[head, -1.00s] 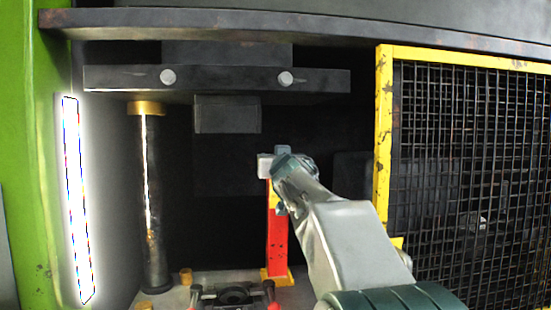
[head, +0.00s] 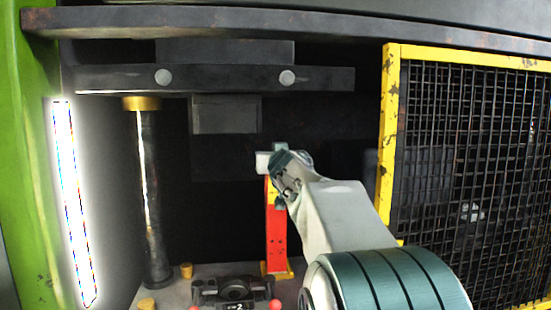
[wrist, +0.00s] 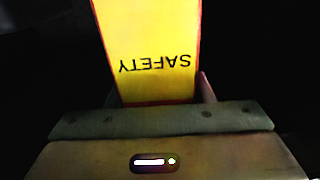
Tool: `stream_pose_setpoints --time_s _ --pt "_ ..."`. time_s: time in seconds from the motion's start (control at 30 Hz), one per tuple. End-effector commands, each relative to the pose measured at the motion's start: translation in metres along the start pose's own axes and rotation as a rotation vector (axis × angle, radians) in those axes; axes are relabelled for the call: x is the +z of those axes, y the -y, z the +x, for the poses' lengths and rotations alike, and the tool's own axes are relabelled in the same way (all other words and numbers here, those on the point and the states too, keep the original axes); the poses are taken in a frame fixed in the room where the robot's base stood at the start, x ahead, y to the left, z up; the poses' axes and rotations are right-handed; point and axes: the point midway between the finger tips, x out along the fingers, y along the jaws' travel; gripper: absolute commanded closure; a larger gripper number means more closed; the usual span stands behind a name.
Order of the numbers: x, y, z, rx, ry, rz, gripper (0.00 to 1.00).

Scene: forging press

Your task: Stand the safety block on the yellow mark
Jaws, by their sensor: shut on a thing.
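The safety block (head: 277,235) is a tall red-orange post with a yellow band near its top. It stands upright, or nearly so, on the press bed in the head view. Yellow (head: 284,272) shows at its foot; I cannot tell whether this is the block's own foot or the yellow mark. My gripper (head: 267,164) is shut on the block's upper end. In the wrist view the block's yellow face (wrist: 155,40) reads SAFETY upside down, and one finger shows at its right edge.
A dark lower die (head: 235,292) lies left of the block. A guide column (head: 150,200) stands farther left. The upper ram block (head: 225,115) hangs above and to the left. A yellow-framed mesh guard (head: 391,130) closes the right side.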

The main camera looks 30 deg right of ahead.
Motion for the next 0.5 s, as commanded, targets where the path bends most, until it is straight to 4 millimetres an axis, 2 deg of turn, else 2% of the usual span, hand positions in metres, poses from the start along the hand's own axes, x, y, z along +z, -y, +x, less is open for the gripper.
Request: stream_pose_setpoints --time_s 0.07,0.27,0.3,0.33,0.37,0.5 --pt "-0.0042 -0.0008 -0.0010 0.000 -0.007 0.000 1.00" --pt "0.0011 -0.0025 -0.0010 0.003 -0.007 0.000 1.00" --pt "0.0031 -0.0034 0.0000 0.005 0.000 0.000 0.42" --pt "0.0030 -0.0040 0.0000 0.005 0.000 0.000 0.33" --pt "0.0030 -0.0042 0.0001 0.006 0.000 -0.001 0.31" --pt "0.0030 -0.0042 0.0001 0.006 0.000 -0.001 0.31"
